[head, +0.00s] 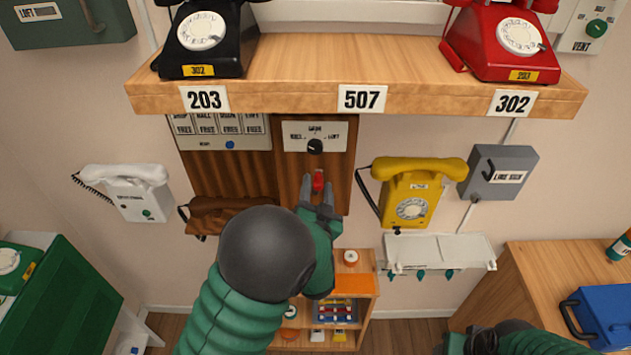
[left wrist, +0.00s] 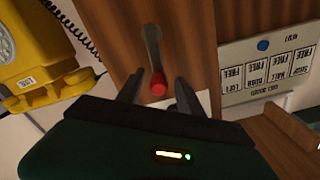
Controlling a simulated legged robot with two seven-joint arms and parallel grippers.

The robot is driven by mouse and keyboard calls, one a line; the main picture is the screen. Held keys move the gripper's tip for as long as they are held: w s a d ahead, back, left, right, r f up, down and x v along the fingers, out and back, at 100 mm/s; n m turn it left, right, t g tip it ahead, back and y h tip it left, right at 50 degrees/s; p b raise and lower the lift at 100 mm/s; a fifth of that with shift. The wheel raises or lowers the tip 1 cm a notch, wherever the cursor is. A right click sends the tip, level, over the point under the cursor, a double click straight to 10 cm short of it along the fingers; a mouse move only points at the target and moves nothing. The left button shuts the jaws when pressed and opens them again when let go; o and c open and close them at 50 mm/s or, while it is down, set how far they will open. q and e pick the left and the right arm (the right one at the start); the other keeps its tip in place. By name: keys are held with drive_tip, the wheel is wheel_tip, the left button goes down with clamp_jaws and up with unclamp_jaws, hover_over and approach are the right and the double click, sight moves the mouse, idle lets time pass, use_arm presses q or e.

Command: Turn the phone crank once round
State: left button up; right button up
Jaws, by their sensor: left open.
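The phone crank has a red knob (head: 318,181) on the front of a brown wooden panel (head: 290,160), below a dial plate. In the left wrist view the red knob (left wrist: 159,84) sits at the end of a grey crank arm (left wrist: 153,45). My left gripper (head: 318,190) is open, with its fingertips around or just short of the knob. In the left wrist view the left gripper's fingers (left wrist: 158,90) stand apart on either side of the knob; contact cannot be told. My right arm (head: 500,342) shows at the bottom right; its jaws cannot be made out.
A yellow wall phone (head: 413,190) hangs right of the panel, its cord close to it. A wooden shelf (head: 290,60) with black and red phones juts out above. A small shelf unit (head: 365,283) stands below.

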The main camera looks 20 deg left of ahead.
use_arm(q)
drive_tip(key=shift+v, duration=2.95)
drive_tip(key=s+f+n+g+h+b, duration=0.1)
drive_tip(key=s+f+g+h+b, duration=0.15)
drive_tip(key=f, duration=0.35)
drive_tip(key=s+f+n+g+h+b, duration=0.1)
drive_tip(key=f+g+h+b, duration=0.1)
drive_tip(key=f+g, duration=0.3)
drive_tip(key=s+a+f+g+b, duration=0.1)
drive_tip(key=s+a+f+g, duration=0.1)
drive_tip(key=s, duration=0.6)
drive_tip(key=s+a+f+g+b, duration=0.2)
drive_tip(key=s+f+g, duration=0.3)
drive_tip(key=s, duration=0.4)
drive_tip(key=shift+s+a+f+n, duration=0.15)
drive_tip(key=shift+f+n, duration=0.2)
drive_tip(key=shift+n, duration=0.05)
drive_tip(key=shift+h, duration=0.25)
